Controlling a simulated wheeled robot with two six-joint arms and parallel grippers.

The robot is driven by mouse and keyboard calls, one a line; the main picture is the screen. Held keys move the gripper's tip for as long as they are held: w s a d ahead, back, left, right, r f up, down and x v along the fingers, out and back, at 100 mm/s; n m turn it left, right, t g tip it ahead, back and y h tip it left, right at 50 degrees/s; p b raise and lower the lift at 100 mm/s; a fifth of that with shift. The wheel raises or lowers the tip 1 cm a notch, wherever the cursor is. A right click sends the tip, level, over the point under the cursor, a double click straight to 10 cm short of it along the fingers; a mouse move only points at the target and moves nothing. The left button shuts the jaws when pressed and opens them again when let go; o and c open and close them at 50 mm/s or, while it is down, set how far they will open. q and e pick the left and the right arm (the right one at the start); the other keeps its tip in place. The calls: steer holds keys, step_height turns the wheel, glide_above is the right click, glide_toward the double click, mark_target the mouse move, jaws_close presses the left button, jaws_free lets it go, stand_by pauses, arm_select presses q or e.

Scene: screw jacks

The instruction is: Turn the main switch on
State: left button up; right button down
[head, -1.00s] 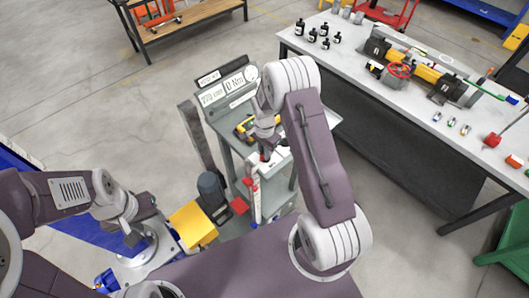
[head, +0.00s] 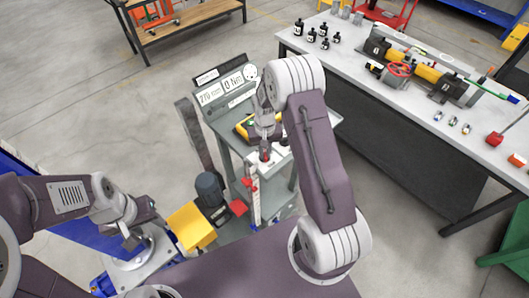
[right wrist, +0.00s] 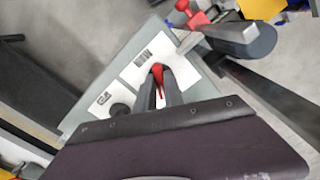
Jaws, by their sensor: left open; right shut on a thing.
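The main switch is a red handle (right wrist: 158,76) beside a white label, which seems to read MAIN, on a grey panel in the right wrist view. In the head view a small red part of it (head: 264,155) shows under my right gripper (head: 263,148). My right gripper (right wrist: 160,92) is shut on the red handle, with a dark finger on each side of it. The handle's lower part is partly hidden between the fingers. My left gripper (head: 138,232) is open and empty at the lower left, away from the switch.
A grey trolley with display signs (head: 222,88) stands around the switch. A black knob (right wrist: 120,109) sits beside the switch. A workbench (head: 440,145) with bottles and machinery stands at right.

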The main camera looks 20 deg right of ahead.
mark_target(265, 153)
steer(key=n, duration=0.5)
steer(key=shift+w+d+r+n+b, duration=0.1)
steer(key=shift+w+d+n+b, duration=0.05)
steer(key=shift+n+b, duration=0.25)
stand_by(0.4)
steer(key=c, duration=1.4)
jaws_free()
steer(key=shift+c, duration=0.2)
steer(key=shift+r, duration=0.15)
step_height(265, 153, up, 9)
steer(key=b, duration=0.2)
